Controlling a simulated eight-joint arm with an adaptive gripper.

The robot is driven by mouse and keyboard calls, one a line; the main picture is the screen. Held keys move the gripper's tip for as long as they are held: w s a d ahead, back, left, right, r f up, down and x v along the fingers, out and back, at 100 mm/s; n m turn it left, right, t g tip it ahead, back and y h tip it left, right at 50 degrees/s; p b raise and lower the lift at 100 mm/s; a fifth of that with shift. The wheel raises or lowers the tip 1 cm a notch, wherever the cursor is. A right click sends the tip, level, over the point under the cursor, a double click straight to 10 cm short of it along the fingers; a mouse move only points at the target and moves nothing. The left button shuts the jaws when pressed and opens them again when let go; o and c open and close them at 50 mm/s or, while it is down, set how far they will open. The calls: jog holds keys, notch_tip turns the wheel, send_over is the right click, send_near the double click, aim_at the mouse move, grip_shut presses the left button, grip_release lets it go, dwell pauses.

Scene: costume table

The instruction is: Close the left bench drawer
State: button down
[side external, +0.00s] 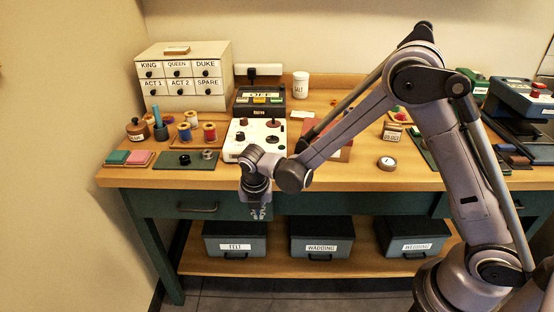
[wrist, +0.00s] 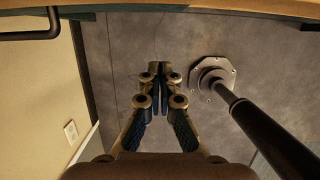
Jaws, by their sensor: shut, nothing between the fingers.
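The left bench drawer (side external: 172,203) has a dark green front under the left end of the bench top, with a bar handle (side external: 197,209). Its front looks about level with the bench edge; I cannot tell whether a small gap is left. A dark bar handle also shows at the top left of the wrist view (wrist: 30,35). My gripper (side external: 258,213) points down in front of the bench, right of the handle and near the drawer's right end. Its fingers are shut and empty in the wrist view (wrist: 160,70). Whether it touches the front is unclear.
The wooden bench top (side external: 340,180) overhangs the drawers and carries sewing goods and boxes. Grey bins (side external: 235,240) stand on the lower shelf. A dark post (wrist: 265,130) on a flanged foot rises from the floor right of my fingers. The floor below is otherwise clear.

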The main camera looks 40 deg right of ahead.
jog(key=w+v, duration=0.1)
jog(key=v, duration=0.5)
jog(key=w+a+f+m+t+y, duration=0.1)
jog(key=a+m+t, duration=0.2)
jog(key=m, duration=0.7)
jog(key=w+a+f+m+t, duration=0.1)
jog(key=w+a+m+t, duration=0.15)
jog(key=m, duration=0.65)
jog(key=x, duration=0.7)
jog(key=d+x, duration=0.1)
jog(key=x, duration=0.3)
jog(key=shift+w+r, duration=0.2)
jog(key=shift+r, duration=0.05)
jog(key=shift+w+d, duration=0.4)
jog(key=shift+d, duration=0.05)
